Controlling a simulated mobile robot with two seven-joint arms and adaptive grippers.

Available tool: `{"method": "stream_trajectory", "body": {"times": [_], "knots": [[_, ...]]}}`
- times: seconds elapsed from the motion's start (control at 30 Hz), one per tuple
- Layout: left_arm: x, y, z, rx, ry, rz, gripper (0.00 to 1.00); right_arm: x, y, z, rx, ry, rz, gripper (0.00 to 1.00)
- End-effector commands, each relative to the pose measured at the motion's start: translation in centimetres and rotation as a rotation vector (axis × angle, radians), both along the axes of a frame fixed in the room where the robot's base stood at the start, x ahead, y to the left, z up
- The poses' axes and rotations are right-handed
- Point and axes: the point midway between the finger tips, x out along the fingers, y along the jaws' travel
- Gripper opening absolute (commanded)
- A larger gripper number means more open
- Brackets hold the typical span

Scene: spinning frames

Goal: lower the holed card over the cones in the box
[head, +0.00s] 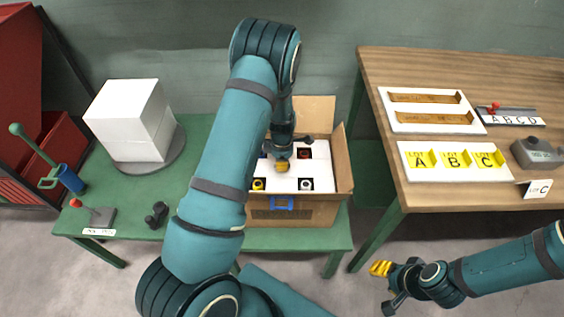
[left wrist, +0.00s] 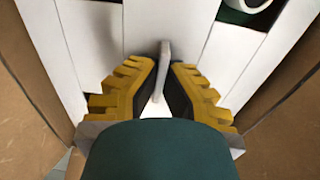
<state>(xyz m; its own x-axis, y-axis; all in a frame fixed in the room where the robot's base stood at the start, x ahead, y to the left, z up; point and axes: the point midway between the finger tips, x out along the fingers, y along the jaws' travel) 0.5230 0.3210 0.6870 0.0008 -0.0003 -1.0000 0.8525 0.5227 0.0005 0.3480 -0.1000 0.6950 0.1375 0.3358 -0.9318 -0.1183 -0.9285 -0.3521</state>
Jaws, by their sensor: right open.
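The open cardboard box (head: 345,172) stands on the green table. The white holed card (head: 283,178) lies level inside its walls; I cannot tell whether it touches the bottom. A yellow cone (head: 258,185), a white cone (head: 306,185) and a red cone (head: 304,153) show at its holes; the blue one is mostly behind my arm. My left gripper (head: 283,167) is over the card's middle. In the left wrist view its yellow fingers (left wrist: 163,80) close on the card's thin upright tab (left wrist: 164,62). A white ring shows at a hole top right. My right gripper (head: 380,269) is open and empty.
A white block (head: 128,118) on a round turntable stands left of the box. A green-handled lever (head: 50,160) and small dark parts are at the table's left. The wooden table (head: 400,75) at right holds labelled trays. Bare floor lies below my right gripper.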

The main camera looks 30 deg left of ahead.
Motion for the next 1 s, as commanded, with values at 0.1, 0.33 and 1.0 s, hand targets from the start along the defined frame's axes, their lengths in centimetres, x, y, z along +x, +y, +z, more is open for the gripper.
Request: {"method": "stream_trajectory", "body": {"times": [0.1, 0.33, 1.0], "knots": [[0.01, 0.0, -0.24, 0.0, 0.0, 0.0, 0.0, 0.0, 0.0, 0.0, 0.0, 0.0, 0.0, 0.47], [0.04, 0.0, -0.26, 0.001, -0.001, 0.0, 0.2, 0.0, 0.0, 0.0, 0.0, 0.0, 0.0, 0.47], [0.02, 0.0, -0.26, 0.0, 0.0, 0.0, 0.78, 0.0, 0.0, 0.0, 0.0, 0.0, 0.0, 0.47]]}}
